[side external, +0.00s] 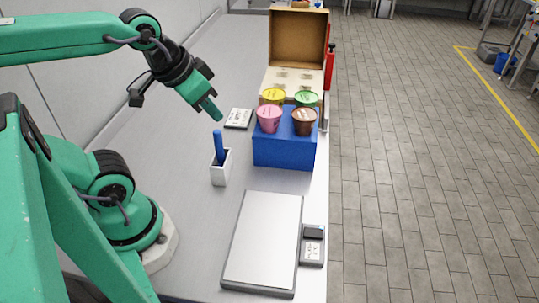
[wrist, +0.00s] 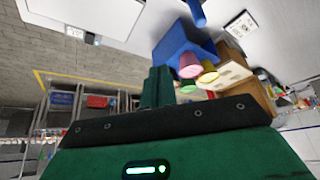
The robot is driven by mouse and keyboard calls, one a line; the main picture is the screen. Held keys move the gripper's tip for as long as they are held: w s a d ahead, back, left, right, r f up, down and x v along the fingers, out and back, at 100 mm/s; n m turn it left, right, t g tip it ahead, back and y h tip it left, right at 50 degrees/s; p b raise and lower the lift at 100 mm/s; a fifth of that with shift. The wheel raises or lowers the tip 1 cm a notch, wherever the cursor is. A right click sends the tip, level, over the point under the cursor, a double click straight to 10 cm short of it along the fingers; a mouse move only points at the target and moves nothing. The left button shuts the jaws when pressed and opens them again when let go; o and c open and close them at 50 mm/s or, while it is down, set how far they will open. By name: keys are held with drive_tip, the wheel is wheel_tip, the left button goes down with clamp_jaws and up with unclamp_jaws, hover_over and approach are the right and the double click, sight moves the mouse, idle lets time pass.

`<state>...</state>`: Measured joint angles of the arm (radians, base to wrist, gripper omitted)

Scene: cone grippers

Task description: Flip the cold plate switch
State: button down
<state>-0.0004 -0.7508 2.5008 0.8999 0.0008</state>
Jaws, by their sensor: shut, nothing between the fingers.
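The cold plate (side external: 262,240) is a flat silver slab on the near part of the bench; it also shows at the upper left of the wrist view (wrist: 88,12). Its small grey switch box (side external: 313,250) sits against its right side, with a dark rocker (side external: 314,231) at the far end and a pale label. The switch box is small in the wrist view (wrist: 73,32); I cannot tell the rocker's position. My gripper (side external: 215,115) is shut and empty, high above the bench and well beyond the cold plate. Its closed green fingers show in the wrist view (wrist: 158,82).
A blue cup holder (side external: 285,152) with pink, brown, yellow and green cups stands beyond the cold plate. A white holder (side external: 220,168) with a blue-handled tool stands to its left. An open brown box (side external: 298,38) and a small flat device (side external: 238,118) lie farther back.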

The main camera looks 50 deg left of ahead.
drive_tip(key=shift+w+d, duration=0.1)
idle(0.3)
drive_tip(key=n+g, duration=0.6)
drive_tip(key=n, duration=0.3)
hover_over(319, 234)
wheel_tip(319, 234, down, 8)
drive_tip(key=shift+r, duration=0.25)
wheel_tip(319, 234, down, 14)
idle(0.7)
idle(0.3)
